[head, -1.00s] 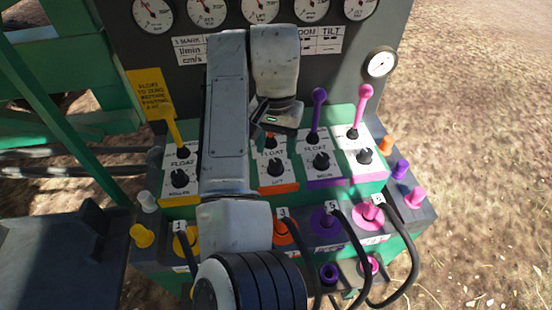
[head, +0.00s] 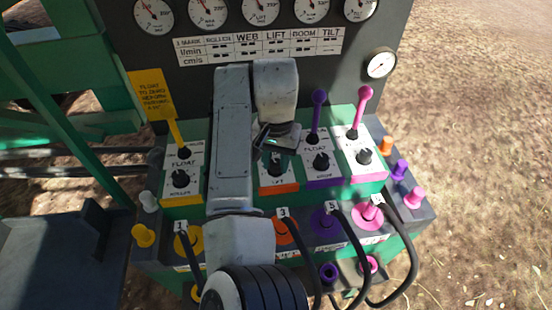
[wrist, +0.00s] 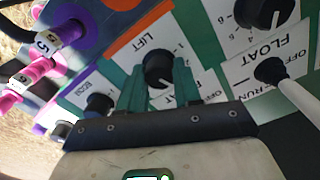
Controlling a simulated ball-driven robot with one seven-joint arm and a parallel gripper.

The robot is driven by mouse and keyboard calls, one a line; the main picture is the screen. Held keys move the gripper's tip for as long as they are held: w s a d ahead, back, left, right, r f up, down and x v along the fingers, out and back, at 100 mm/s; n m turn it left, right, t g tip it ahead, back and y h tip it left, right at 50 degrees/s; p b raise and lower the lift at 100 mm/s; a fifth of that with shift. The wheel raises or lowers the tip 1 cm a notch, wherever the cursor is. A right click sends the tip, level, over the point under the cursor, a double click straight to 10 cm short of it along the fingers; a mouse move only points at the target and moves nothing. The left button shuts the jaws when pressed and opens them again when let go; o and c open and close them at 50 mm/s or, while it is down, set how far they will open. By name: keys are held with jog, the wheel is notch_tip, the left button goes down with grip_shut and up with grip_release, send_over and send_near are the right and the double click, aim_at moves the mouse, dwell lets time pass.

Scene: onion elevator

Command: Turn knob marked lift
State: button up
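The lift knob (wrist: 158,69) is a black dial on a white plate with an orange edge, marked LIFT (wrist: 153,42). In the wrist view my gripper (wrist: 158,80) has its two green fingers on either side of this knob. The fingers look very close to its sides, but I cannot tell if they touch or squeeze it. In the head view my gripper (head: 277,160) is over the lift plate (head: 279,182), and my arm hides part of the panel beside it.
Similar black knobs flank it: one on the purple plate (head: 320,161), one on the pink plate (head: 364,156), one on the yellow plate (head: 181,179). Purple (head: 317,115) and pink (head: 359,112) levers stand up to the right. Gauges line the back panel; hoses run in front.

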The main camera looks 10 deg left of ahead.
jog(key=c, duration=0.5)
jog(key=shift+c, duration=0.2)
jog(key=shift+r+p, duration=0.15)
jog(key=shift+p, duration=0.25)
jog(key=n+p, duration=0.2)
jog(key=p, duration=0.1)
jog(key=shift+r+n, duration=0.15)
jog(key=shift+n, duration=0.25)
jog(key=n+p, duration=0.3)
jog(key=shift+f+n+p, duration=0.2)
jog(key=shift+n+p, duration=0.75)
jog(key=shift+n, duration=0.05)
jog(key=shift+a, duration=0.1)
jog(key=o, duration=1.1)
jog(key=shift+c, duration=0.2)
